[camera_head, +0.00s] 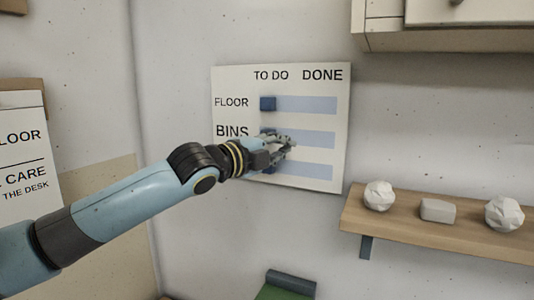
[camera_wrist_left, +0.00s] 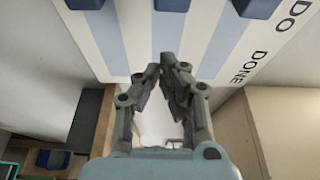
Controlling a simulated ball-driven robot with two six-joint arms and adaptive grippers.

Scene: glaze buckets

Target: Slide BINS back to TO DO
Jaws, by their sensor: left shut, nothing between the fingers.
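A white board (camera_head: 334,87) on the wall has TO DO and DONE columns and pale blue tracks. The BINS slider (camera_wrist_left: 172,4), a dark blue block, is at the TO DO end of the middle track (camera_head: 314,139); in the head view my gripper partly hides it. My left gripper (camera_head: 289,146) is shut and empty in front of the board, just right of and below that slider. In the left wrist view, the fingertips (camera_wrist_left: 164,64) are together and apart from the slider. My right gripper is not in view.
The FLOOR slider (camera_head: 268,104) and the lowest slider (camera_head: 268,169) are also at the TO DO end. A wooden shelf (camera_head: 430,235) with two white crumpled balls and a grey block is at the right. A cabinet (camera_head: 440,39) hangs above.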

